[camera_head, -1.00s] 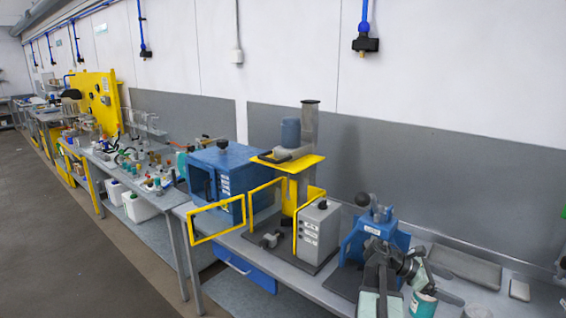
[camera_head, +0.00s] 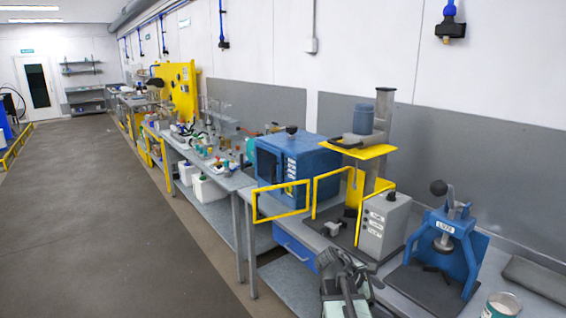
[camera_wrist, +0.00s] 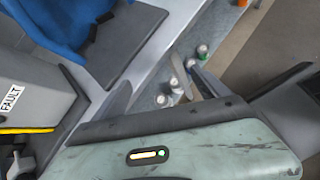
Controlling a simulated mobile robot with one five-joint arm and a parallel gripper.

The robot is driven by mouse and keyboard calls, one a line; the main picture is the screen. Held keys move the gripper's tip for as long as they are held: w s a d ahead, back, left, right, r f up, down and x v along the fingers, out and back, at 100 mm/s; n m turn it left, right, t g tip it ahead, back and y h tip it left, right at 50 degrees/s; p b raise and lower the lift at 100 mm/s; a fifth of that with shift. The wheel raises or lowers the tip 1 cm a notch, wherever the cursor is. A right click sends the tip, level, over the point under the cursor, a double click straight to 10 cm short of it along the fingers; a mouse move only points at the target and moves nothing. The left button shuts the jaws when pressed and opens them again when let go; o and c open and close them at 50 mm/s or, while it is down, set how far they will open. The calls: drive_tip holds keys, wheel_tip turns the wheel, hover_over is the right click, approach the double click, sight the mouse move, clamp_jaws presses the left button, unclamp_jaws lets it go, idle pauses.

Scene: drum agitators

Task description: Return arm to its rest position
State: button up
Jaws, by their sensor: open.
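My gripper (camera_head: 345,268) shows at the bottom middle of the head view, with my arm's pale green-grey link below it. It is in front of the bench edge, left of the blue press (camera_head: 447,240). In the wrist view, my gripper (camera_wrist: 163,90) has its two dark fingers spread apart, with nothing held between them. Small bottles or cans (camera_wrist: 176,85) show beyond the fingers, apart from them. The head view does not show the fingertips clearly.
The yellow-guarded drum agitator machine (camera_head: 375,205) and a blue box cabinet (camera_head: 298,162) stand on the bench. A can (camera_head: 502,305) and a dark flat plate (camera_head: 540,278) lie at the bench's right. Open floor (camera_head: 120,220) stretches along the left.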

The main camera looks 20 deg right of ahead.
drive_tip(key=a+f+m+y, duration=0.3)
drive_tip(key=a+m, duration=0.1)
drive_tip(key=a, duration=0.6)
drive_tip(key=a+f+m+t+y+b, duration=0.1)
drive_tip(key=a+f+m+y, duration=0.2)
drive_tip(key=a, duration=0.7)
drive_tip(key=w+a+f+m+y+b, duration=0.1)
drive_tip(key=a+f+m+y, duration=0.2)
drive_tip(key=a+m, duration=0.3)
drive_tip(key=a+f, duration=0.1)
drive_tip(key=a, duration=0.4)
drive_tip(key=shift+f+t, duration=0.3)
